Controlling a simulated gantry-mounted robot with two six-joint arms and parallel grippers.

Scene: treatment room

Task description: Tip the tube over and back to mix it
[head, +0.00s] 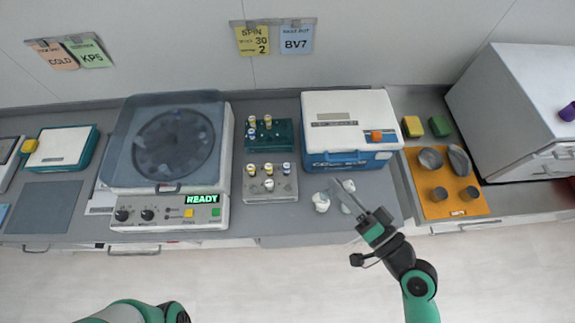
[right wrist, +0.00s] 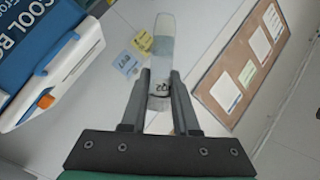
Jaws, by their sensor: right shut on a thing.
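My right gripper (head: 350,197) is over the front edge of the counter, in front of the blue and white cool box. In the right wrist view it is shut on a tube (right wrist: 161,60) with a clear rounded end and a pale label with dark marks. The clear end points away from the gripper, and the tube's other end is between the fingers, partly hidden. In the head view the tube is small and hard to tell from the fingers. My left gripper is out of view; only part of my left arm shows at the bottom left.
A small white container (head: 321,202) stands just left of the right gripper. The cool box (head: 345,158) is behind it. A grey rack (head: 284,190) and a green rack (head: 283,136) hold capped tubes. A centrifuge (head: 170,205) shows READY. An orange tray (head: 468,207) is to the right.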

